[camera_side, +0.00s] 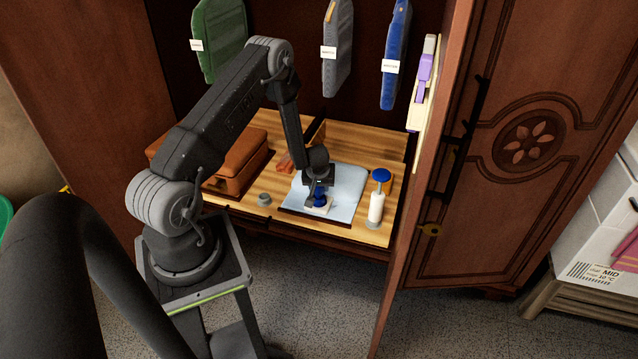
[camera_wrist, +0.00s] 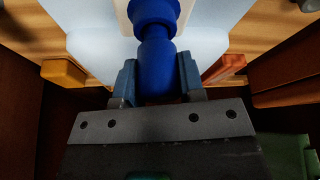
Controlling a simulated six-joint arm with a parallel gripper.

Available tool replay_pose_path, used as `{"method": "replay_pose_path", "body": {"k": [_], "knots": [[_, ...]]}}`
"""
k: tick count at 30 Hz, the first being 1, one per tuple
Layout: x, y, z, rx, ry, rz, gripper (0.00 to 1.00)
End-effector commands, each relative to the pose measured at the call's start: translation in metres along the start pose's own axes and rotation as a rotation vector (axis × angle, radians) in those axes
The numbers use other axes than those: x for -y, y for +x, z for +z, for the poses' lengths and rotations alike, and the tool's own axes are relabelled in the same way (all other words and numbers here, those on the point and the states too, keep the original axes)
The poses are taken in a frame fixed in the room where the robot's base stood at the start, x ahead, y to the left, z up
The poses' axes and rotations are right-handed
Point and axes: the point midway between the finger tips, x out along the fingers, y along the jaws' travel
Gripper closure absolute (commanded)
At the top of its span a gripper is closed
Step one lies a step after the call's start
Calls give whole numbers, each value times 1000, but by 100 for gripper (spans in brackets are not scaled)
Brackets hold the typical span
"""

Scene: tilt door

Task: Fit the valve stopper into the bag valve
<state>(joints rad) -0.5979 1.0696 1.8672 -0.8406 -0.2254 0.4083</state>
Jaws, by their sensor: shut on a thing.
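My gripper (camera_side: 318,192) is over the pale blue bag (camera_side: 348,187), which lies flat on the wooden shelf. In the wrist view its two fingers (camera_wrist: 157,85) are shut on the blue valve stopper (camera_wrist: 156,70), one on each side. Beyond the stopper is a wider blue collar (camera_wrist: 153,12), apparently the bag valve, on a pale base; the base also shows in the side view (camera_side: 317,207). Stopper and collar line up and appear to meet. I cannot tell how deeply the stopper sits, and the gripper hides part of it in the side view.
A small grey cap (camera_side: 264,199) is at the left front. A brown case (camera_side: 245,160) lies farther left. The open cabinet door (camera_side: 530,150) bounds the right. Garments (camera_side: 337,50) hang behind.

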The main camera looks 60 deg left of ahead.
Motion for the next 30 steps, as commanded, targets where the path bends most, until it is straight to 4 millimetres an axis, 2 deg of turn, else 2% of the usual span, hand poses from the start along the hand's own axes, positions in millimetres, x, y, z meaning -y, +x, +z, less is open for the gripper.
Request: {"method": "replay_pose_path", "body": {"k": [21,22,30], "knots": [[0,16,6,0,-1,0,86],[0,15,6,-1,-1,0,61],[0,15,6,0,-1,0,35]]}}
